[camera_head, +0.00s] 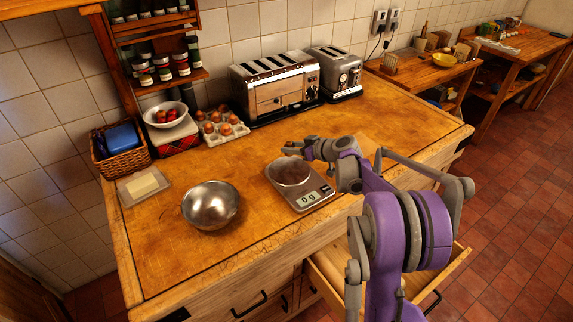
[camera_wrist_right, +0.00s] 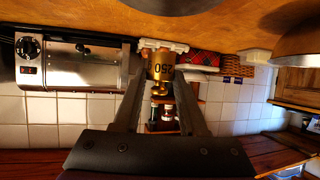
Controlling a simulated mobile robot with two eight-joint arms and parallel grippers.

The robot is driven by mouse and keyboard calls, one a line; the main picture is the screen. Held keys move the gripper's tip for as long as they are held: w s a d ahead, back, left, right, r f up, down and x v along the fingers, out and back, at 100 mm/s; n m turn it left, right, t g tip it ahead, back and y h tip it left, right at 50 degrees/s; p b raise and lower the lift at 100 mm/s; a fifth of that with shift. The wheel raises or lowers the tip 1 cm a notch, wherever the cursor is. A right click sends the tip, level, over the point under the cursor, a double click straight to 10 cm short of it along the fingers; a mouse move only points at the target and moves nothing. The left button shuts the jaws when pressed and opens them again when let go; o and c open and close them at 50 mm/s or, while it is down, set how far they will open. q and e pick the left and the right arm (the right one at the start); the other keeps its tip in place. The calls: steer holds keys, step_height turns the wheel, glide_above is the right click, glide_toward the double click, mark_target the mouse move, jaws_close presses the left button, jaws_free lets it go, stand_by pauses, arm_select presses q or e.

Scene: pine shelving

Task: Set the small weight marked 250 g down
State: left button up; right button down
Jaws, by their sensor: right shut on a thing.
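The brass weight (camera_wrist_right: 162,67) marked 250 shows in the right wrist view, where the whole scene appears upside down. My right gripper (camera_wrist_right: 162,75) is shut on it, with one finger on each side. In the head view my right gripper (camera_head: 291,148) is above the back edge of the kitchen scale (camera_head: 312,199); the weight is too small there to make out clearly. The scale carries a round pan (camera_head: 289,172), and its display appears to read 0 g. The weight looks held upright, clear of the pan. My left gripper is not in view.
A steel bowl (camera_head: 211,204) stands left of the scale, with a butter dish (camera_head: 143,186) beyond. An egg tray (camera_head: 222,129), a toaster (camera_head: 274,86) and a basket (camera_head: 119,151) line the back. A drawer (camera_head: 440,277) is open below the counter's front edge.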

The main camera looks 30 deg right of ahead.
mark_target(292, 172)
step_height(292, 172, down, 3)
steer(key=shift+s, duration=0.15)
steer(key=shift+f, duration=2.15)
steer(key=shift+f, duration=0.15)
steer(key=shift+c, duration=2.3)
jaws_free()
